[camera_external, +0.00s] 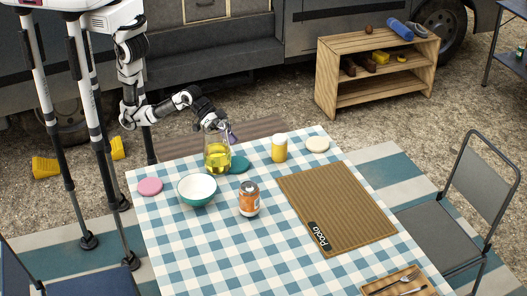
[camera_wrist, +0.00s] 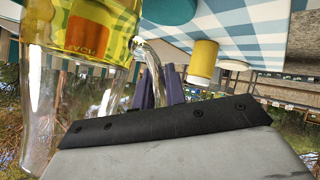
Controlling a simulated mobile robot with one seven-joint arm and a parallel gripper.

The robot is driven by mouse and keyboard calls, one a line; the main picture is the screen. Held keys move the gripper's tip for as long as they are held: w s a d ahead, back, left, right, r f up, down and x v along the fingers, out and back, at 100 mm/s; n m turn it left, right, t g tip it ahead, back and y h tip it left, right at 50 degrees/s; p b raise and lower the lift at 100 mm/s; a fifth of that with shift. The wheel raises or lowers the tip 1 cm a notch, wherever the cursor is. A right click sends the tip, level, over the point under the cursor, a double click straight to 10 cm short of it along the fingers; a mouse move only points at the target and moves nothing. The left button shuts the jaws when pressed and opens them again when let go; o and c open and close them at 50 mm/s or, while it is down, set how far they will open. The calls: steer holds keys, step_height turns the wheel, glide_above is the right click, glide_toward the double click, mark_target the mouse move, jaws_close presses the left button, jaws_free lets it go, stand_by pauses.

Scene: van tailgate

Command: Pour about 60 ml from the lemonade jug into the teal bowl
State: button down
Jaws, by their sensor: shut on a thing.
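The lemonade jug (camera_external: 217,158) is clear glass with yellow liquid in its lower part. It looks upright at the far side of the table, and I cannot tell whether its base touches the cloth. In the wrist view the jug (camera_wrist: 85,32) fills the upper left, with an orange label and a glass handle. My gripper (camera_external: 229,136) is shut on that handle; its dark fingers (camera_wrist: 160,88) show beside it in the wrist view. The teal bowl (camera_external: 183,199), white inside, stands just left and in front of the jug and looks empty.
A teal disc (camera_external: 240,164) lies right beside the jug, and a pink disc (camera_external: 150,186) lies left of the bowl. An orange can (camera_external: 249,201) stands right of the bowl. A yellow canister (camera_external: 279,150), a cream disc (camera_external: 318,145) and a brown mat (camera_external: 330,205) are farther right.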

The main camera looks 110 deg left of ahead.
mark_target(221, 126)
steer(key=shift+r, duration=0.25)
steer(key=shift+d+r+m+y+p, duration=0.25)
steer(key=shift+r+m+y+p, duration=0.15)
steer(key=shift+r+y+p, duration=0.55)
steer(key=shift+d+r+m+y+p, duration=0.2)
steer(key=shift+r+m, duration=0.05)
steer(key=shift+r, duration=0.25)
steer(key=shift+d+r+m+y+p, duration=0.15)
steer(key=shift+r+m, duration=0.1)
steer(key=shift+r, duration=0.2)
steer(key=shift+d+r+m+y+p, duration=0.35)
steer(key=shift+d+r+m+y, duration=0.15)
steer(key=shift+d+r+y, duration=0.1)
steer(key=shift+s+d+r+m+t+y+p, duration=0.15)
steer(key=shift+d+r+m+y+p, duration=0.15)
steer(key=shift+d+m+y, duration=0.25)
steer(key=shift+w+d+r+m+t+y+p, duration=0.1)
steer(key=shift+d+r+m+t+y+p, duration=0.05)
steer(key=shift+d+r+m+y, duration=0.4)
steer(key=shift+d+f+m+y, duration=0.1)
steer(key=shift+d+m+y, duration=0.35)
steer(key=shift+y, duration=0.45)
steer(key=shift+d+m+y, duration=0.15)
steer(key=shift+m+y, duration=0.15)
steer(key=shift+m, duration=0.05)
steer(key=shift+d+r+m+t+y+p, duration=0.4)
steer(key=shift+d+m+y+p, duration=0.1)
steer(key=shift+d, duration=0.15)
steer(key=shift+d, duration=0.1)
